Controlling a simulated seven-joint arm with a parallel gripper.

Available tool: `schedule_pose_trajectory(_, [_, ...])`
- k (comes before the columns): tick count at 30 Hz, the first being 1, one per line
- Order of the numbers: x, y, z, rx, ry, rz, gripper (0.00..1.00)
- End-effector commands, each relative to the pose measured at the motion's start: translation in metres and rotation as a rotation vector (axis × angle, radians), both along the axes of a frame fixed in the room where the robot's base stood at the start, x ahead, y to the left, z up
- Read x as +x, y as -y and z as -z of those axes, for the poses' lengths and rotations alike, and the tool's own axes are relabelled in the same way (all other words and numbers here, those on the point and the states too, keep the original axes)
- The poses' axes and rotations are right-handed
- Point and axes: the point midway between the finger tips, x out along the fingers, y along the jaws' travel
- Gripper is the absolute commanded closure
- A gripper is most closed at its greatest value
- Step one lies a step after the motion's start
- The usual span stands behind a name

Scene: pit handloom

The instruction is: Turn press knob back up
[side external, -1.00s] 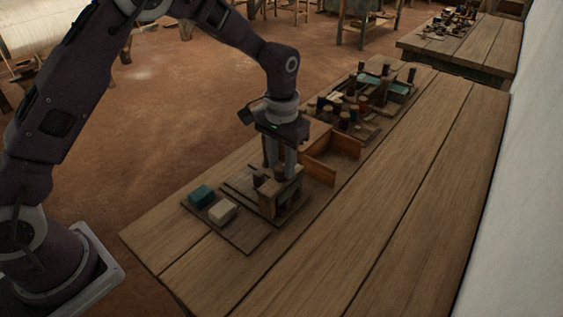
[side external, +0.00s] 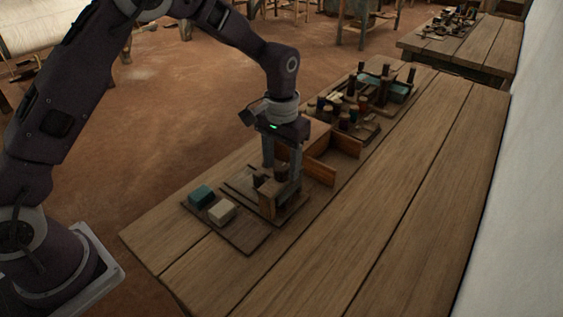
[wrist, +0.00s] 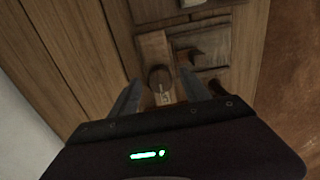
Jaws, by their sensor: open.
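In the wrist view the knob (wrist: 160,76) shows as a round brown top between the two grey fingers. My gripper (side external: 281,174) points straight down over the press, open, with a finger on either side of the knob. I cannot tell whether either finger touches it.
A teal block (side external: 201,195) and a cream block (side external: 222,211) lie on the board left of the press. An open-sided wooden box (side external: 346,146) stands close behind the gripper. Several spools (side external: 345,119) stand farther back. The table's right side is clear.

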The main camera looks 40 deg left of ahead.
Motion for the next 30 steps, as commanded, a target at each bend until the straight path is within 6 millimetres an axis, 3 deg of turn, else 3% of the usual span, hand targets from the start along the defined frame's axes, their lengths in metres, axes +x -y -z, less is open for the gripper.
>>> schedule_pose_trajectory(4, [0.001, 0.0, -0.01, 0.0, 0.003, 0.0, 0.45])
schedule_pose_trajectory(13, [0.001, 0.0, -0.065, -0.001, 0.003, 0.0, 0.45])
schedule_pose_trajectory(24, [-0.002, -0.001, -0.074, -0.001, 0.004, 0.0, 0.45])
schedule_pose_trajectory(26, [-0.009, -0.004, -0.089, -0.005, 0.023, -0.001, 0.45])
schedule_pose_trajectory(27, [-0.018, -0.008, -0.107, -0.008, 0.047, -0.001, 0.45])
schedule_pose_trajectory(29, [-0.042, -0.016, -0.14, -0.015, 0.096, -0.002, 0.45])
schedule_pose_trajectory(30, [-0.064, -0.022, -0.161, -0.019, 0.131, -0.002, 0.45])
